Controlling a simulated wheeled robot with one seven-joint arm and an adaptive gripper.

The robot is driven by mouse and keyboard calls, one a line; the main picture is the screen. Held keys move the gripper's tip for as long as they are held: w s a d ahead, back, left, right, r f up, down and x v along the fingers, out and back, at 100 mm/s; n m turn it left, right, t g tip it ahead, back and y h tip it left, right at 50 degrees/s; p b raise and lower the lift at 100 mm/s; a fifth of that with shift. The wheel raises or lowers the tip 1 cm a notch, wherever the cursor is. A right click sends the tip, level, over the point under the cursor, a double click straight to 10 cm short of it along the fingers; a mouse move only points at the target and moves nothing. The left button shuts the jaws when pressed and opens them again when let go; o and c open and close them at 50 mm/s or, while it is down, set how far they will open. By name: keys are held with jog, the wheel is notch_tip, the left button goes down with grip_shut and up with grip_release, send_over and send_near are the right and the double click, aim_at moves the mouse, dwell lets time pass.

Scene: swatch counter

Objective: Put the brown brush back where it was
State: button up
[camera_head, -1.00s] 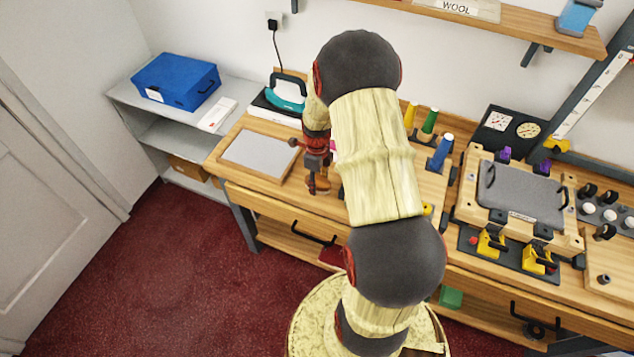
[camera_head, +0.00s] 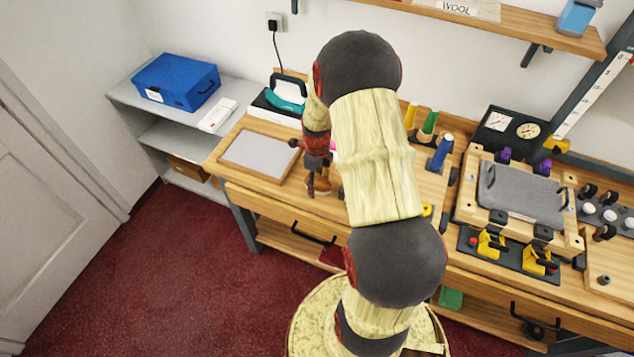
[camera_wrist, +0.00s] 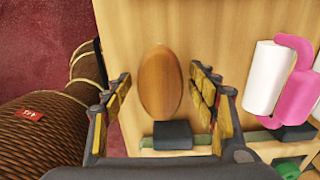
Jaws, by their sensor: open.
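The brown brush (camera_wrist: 159,82) shows in the wrist view as a smooth oval wooden body above the bench top. My gripper (camera_wrist: 160,73) is open, with one finger on each side of the brush and a visible gap on both sides. In the head view my gripper (camera_head: 318,168) is at the front of the bench, left of my arm, and partly hides the brush. A dark block (camera_wrist: 173,135) lies just below the brush in the wrist view. I cannot tell whether the brush touches it.
A pink-handled roller (camera_wrist: 292,82) lies right of the gripper. A grey pad (camera_head: 260,153) is to the left on the bench. Coloured cones (camera_head: 428,124) and a clamped press frame (camera_head: 520,190) stand to the right. A blue box (camera_head: 176,81) sits on the side shelf.

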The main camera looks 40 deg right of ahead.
aim_at(317, 180)
jog(key=a+r+n+t+p, duration=0.1)
jog(key=a+r+n, duration=0.2)
jog(key=r, duration=0.7)
jog(key=a+r+n+p, duration=0.1)
jog(key=a+r+n, duration=0.2)
jog(key=r, duration=0.8)
jog(key=s+a+r+n+t, duration=0.2)
jog(key=s+a+r+n, duration=0.1)
jog(key=a+r+n, duration=0.65)
jog(key=s+a+r+n+t, duration=0.2)
jog(key=s+a+r+n, duration=0.4)
jog(key=s+a+n, duration=0.5)
jog(key=n, duration=0.5)
jog(key=shift+s+a+r+t, duration=0.2)
jog(key=shift+s+r+t, duration=0.1)
notch_tip(317, 180, down, 6)
jog(key=b, duration=0.5)
jog(key=shift+r+b, duration=0.25)
jog(key=shift+b, duration=0.15)
